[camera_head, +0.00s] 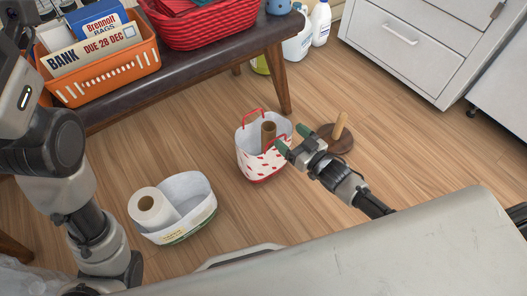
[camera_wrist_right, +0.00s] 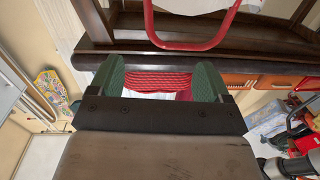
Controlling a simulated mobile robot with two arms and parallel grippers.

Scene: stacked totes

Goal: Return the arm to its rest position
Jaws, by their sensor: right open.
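My right gripper (camera_head: 291,139) is open, its two green fingertips apart, beside the upper right of a white and red tote (camera_head: 258,169) on the floor. The tote has red handles, and a brown cardboard roll (camera_head: 268,132) stands up in it. In the right wrist view the open gripper (camera_wrist_right: 158,78) has nothing clamped between its fingers. A red handle loop (camera_wrist_right: 190,45) hangs across the top of that view, beyond the fingertips. Whether a finger touches the tote cannot be told. My left arm shows at the left, but its gripper does not.
A white bin (camera_head: 196,217) with a paper roll (camera_head: 151,208) stands left of the tote. A dark bench (camera_head: 200,62) bears an orange basket (camera_head: 104,81) and a red basket (camera_head: 205,35). Floor toward the drawers is clear.

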